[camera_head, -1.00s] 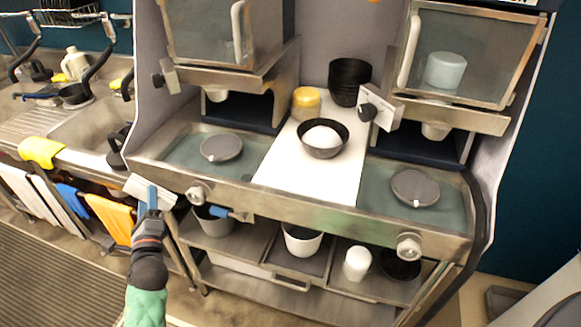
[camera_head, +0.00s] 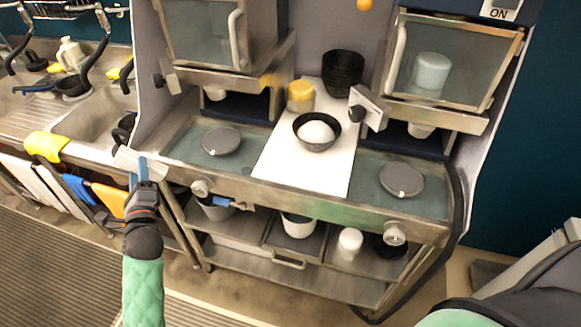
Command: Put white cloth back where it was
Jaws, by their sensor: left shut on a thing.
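A small white cloth (camera_head: 128,158) is at the tip of my left gripper (camera_head: 142,172), by the left front corner of the steel counter. My left gripper has blue fingers and is shut on this cloth. The fingers hide part of it, and I cannot tell whether it touches the counter edge. My right gripper is out of view; only a green-sleeved part of my right arm shows at the bottom right.
A yellow cloth (camera_head: 46,146) lies on the sink edge at left, above hanging white, blue and orange cloths. A black bowl (camera_head: 317,143) with a white mound stands on the white board (camera_head: 290,164). Steel shelves with containers are below the counter.

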